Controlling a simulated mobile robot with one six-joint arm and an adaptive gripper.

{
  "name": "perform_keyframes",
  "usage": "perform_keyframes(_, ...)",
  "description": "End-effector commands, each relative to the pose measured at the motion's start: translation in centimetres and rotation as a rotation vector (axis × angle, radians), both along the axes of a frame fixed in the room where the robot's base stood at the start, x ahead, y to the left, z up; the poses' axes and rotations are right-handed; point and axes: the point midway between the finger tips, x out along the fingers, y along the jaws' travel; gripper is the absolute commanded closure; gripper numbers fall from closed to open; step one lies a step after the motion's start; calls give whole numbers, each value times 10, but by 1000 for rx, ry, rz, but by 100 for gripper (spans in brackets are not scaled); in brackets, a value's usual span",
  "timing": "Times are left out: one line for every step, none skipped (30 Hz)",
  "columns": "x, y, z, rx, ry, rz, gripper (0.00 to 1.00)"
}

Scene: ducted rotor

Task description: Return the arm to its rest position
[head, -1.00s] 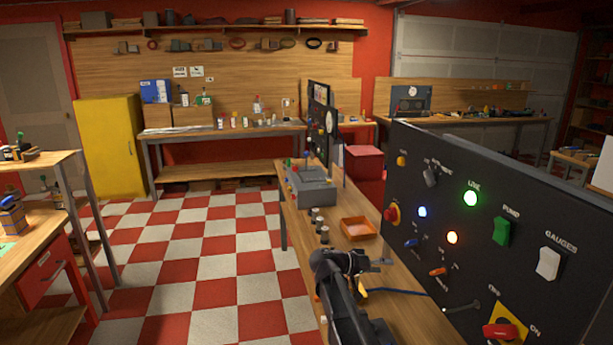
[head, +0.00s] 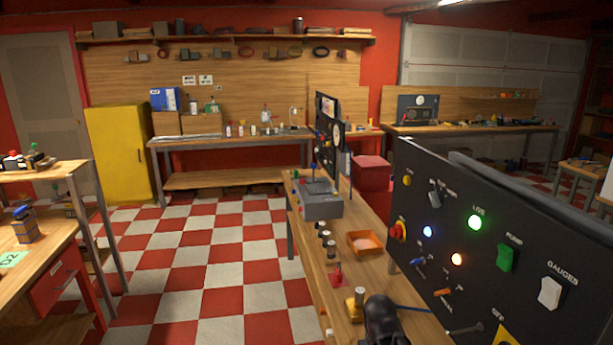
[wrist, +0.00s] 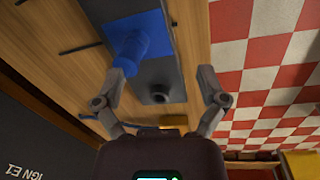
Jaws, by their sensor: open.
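My gripper (wrist: 162,98) shows in the wrist view with its two fingers spread wide and nothing between the tips. Beyond the fingers, a blue cylinder on a blue block (wrist: 133,42) and a dark grey plate with a round hole (wrist: 158,75) are on the wooden bench. I cannot tell how far they are from the fingertips. In the head view, a dark part of my arm (head: 385,322) shows at the bottom edge, low over the bench (head: 315,285). The gripper's fingers cannot be made out there.
A black control panel (head: 470,250) with lit lamps and switches stands along the bench's right side. An orange tray (head: 365,243), a red piece (head: 337,277), a yellow piece (head: 355,306) and a grey box (head: 320,205) are on the bench. The checkered floor (head: 215,260) to the left is clear.

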Motion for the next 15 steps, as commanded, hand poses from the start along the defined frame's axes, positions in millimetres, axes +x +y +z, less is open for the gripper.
perform_keyframes(-9,4,2,38,2,11,9)
perform_keyframes(-11,7,3,58,3,18,9)
perform_keyframes(-14,9,3,80,4,26,9)
perform_keyframes(-15,12,3,94,4,30,9)
perform_keyframes(-16,14,3,105,5,33,9)
perform_keyframes(-17,16,3,117,5,37,9)
perform_keyframes(-18,16,3,123,5,39,9)
perform_keyframes(-18,17,3,127,5,41,9)
perform_keyframes(-18,17,3,130,5,42,9)
perform_keyframes(-18,18,3,131,5,43,9)
perform_keyframes(-18,18,3,131,5,43,9)
perform_keyframes(-18,17,3,131,5,43,9)
perform_keyframes(-18,17,3,130,5,43,9)
perform_keyframes(-18,17,3,130,5,42,9)
perform_keyframes(-18,17,3,130,5,42,9)
